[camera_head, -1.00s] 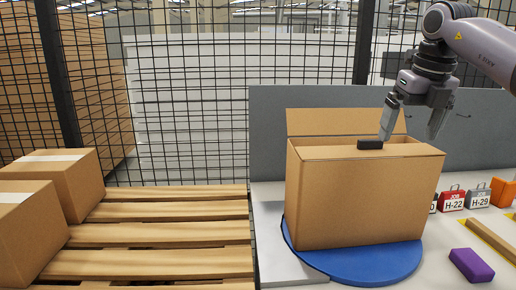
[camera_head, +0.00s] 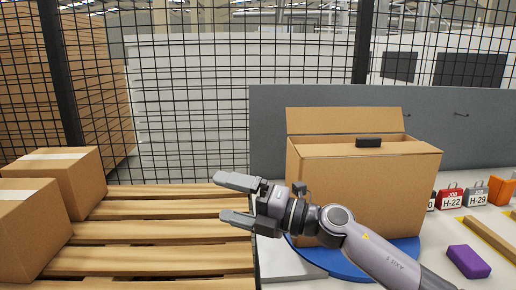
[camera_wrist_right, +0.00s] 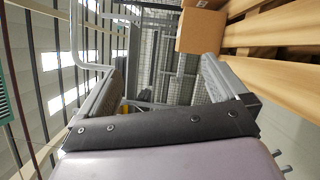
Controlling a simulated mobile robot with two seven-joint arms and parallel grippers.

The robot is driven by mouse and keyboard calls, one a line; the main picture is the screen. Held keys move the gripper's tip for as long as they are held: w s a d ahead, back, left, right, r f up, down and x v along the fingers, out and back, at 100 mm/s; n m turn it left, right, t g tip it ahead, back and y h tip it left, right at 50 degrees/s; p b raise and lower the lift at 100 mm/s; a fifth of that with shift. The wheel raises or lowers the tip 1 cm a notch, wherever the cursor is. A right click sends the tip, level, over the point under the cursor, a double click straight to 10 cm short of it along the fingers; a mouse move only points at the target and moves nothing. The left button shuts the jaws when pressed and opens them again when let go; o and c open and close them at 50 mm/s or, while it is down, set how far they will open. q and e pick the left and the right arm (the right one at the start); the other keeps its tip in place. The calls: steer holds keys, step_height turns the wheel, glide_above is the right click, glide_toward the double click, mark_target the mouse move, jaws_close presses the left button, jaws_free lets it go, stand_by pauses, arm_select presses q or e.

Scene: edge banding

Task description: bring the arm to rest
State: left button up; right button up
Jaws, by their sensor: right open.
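My right gripper (camera_head: 232,198) is open and empty in the head view. Its fingers point left, over the near right edge of the wooden pallet. My right arm reaches in from the lower right, in front of the large cardboard box, and hides part of it. The right wrist view shows the two fingers (camera_wrist_right: 165,90) spread apart with nothing between them. My left gripper is not in view.
The open cardboard box (camera_head: 385,195) stands on a blue turntable (camera_head: 405,247), with a black block (camera_head: 368,142) at its top. Two closed boxes (camera_head: 65,180) sit on the pallet (camera_head: 150,230) at left. A purple block (camera_head: 468,262) and tagged items (camera_head: 452,197) lie at right.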

steer(key=s+d+f+m+t+h, duration=0.3)
steer(key=d+f+m+t+h, duration=0.2)
steer(key=d+f+m+h, duration=0.65)
steer(key=s+d+f+m+t+h, duration=0.45)
steer(key=d+m, duration=0.35)
steer(key=m, duration=0.9)
steer(key=s+d+f+m+g+h, duration=0.1)
steer(key=s+d+f+m+g, duration=0.25)
steer(key=s+f+g, duration=0.6)
steer(key=s+d+f+m+g+h, duration=0.15)
steer(key=s+d+f, duration=0.3)
steer(key=s, duration=1.05)
steer(key=w+a+f+t+y, duration=0.2)
steer(key=w+f+t, duration=0.3)
steer(key=f, duration=0.3)
steer(key=shift+w+f+t, duration=0.3)
steer(key=shift+w+t, duration=0.1)
steer(key=shift+t, duration=0.15)
